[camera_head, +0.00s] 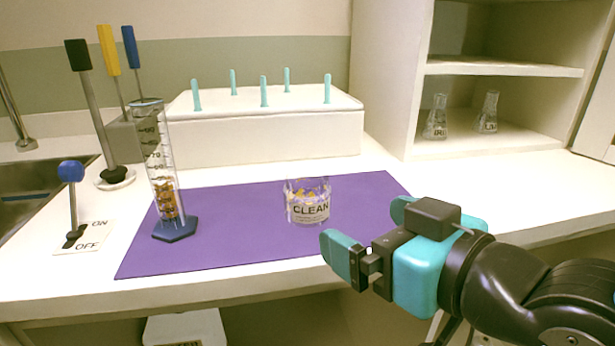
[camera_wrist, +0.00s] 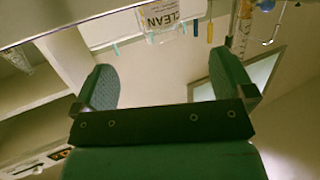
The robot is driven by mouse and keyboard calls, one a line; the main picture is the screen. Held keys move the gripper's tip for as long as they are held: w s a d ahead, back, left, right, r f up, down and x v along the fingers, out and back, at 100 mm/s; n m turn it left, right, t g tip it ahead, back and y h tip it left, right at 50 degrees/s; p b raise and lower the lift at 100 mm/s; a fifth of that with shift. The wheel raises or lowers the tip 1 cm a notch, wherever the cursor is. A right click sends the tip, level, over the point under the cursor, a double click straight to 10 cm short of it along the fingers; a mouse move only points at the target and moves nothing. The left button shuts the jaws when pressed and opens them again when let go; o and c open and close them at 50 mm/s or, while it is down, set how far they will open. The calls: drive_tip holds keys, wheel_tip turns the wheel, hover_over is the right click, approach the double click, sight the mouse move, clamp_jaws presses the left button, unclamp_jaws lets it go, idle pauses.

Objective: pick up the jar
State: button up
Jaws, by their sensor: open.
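The jar (camera_head: 308,203) is a short, clear glass vessel labelled "CLEAN" with small yellow and purple bits inside. It stands upright on the purple mat (camera_head: 240,250). The jar (camera_wrist: 158,17) also shows at the top of the wrist view, upside down and beyond the fingertips. My gripper (camera_head: 362,228) has teal fingers and is open and empty. It is in front of the jar and to its right, apart from it, by the counter's front edge. In the wrist view my gripper (camera_wrist: 160,82) shows its two fingers spread wide.
A tall graduated cylinder (camera_head: 158,165) with orange contents stands on the mat's left side. A white box (camera_head: 265,130) with teal pegs is behind. A lever switch (camera_head: 75,220), tool stand (camera_head: 115,178) and sink are left. Flasks (camera_head: 436,118) sit on a shelf at right.

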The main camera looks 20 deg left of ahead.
sight(321, 205)
drive_tip(key=w+a+p, duration=0.1)
drive_tip(key=p, duration=0.5)
drive_tip(key=shift+a+r+p, duration=0.1)
drive_tip(key=shift+r+p, duration=0.05)
drive_tip(key=shift+p, duration=0.25)
drive_tip(key=shift+p, duration=0.75)
drive_tip(key=x, duration=0.5)
drive_tip(key=shift+f, duration=0.4)
drive_tip(key=shift+p+x, duration=0.65)
drive_tip(key=shift+x, duration=1.95)
drive_tip(key=shift+w+f, duration=0.1)
drive_tip(key=shift+f, duration=0.05)
drive_tip(key=c, duration=1)
